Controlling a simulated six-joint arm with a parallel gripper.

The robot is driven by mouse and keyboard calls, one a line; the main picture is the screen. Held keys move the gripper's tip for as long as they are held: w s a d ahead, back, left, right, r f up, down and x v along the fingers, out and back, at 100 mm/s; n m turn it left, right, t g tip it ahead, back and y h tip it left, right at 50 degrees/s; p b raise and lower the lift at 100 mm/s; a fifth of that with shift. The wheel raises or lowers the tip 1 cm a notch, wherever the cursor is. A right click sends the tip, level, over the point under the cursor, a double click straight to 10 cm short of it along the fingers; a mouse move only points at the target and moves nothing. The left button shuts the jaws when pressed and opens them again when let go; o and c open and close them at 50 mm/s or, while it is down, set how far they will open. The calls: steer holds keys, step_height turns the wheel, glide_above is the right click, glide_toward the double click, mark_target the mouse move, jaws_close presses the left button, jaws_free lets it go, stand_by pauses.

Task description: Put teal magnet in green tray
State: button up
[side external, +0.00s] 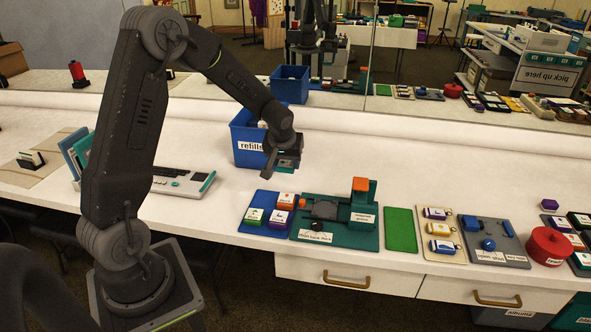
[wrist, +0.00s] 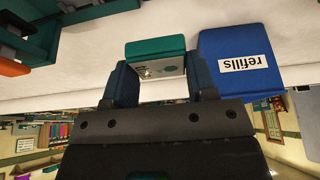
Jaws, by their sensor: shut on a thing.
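My gripper (side external: 284,164) is raised above the table in front of the blue bin in the side view. In the wrist view my gripper (wrist: 157,82) is shut on the teal magnet (wrist: 155,47), a block with a green top and a pale face carrying a dark mark. The fingers sit on both sides of the magnet. In the side view the magnet is mostly covered by the gripper. The green tray (side external: 400,230) is a flat green rectangle, empty, on the table to the right of the gripper.
The blue refills bin (side external: 247,140) stands close to my gripper; it also shows in the wrist view (wrist: 235,45). A teal stand (side external: 362,200) with an orange-topped post lies between gripper and tray. Colored blocks on a blue mat (side external: 262,228) are nearby. A red canister (side external: 549,245) stands right.

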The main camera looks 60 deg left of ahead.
steer(key=r, duration=0.4)
steer(key=shift+w+d+r, duration=0.1)
steer(key=shift+w+d, duration=0.1)
steer(key=shift+w, duration=0.1)
steer(key=w+d, duration=1)
steer(key=w, duration=0.1)
glide_above(401, 236)
steer(key=s+d, duration=0.1)
step_height(401, 236, down, 11)
steer(key=shift+r, duration=0.1)
steer(key=shift+f, duration=3.3)
steer(key=o, duration=1.1)
steer(key=shift+c, duration=0.2)
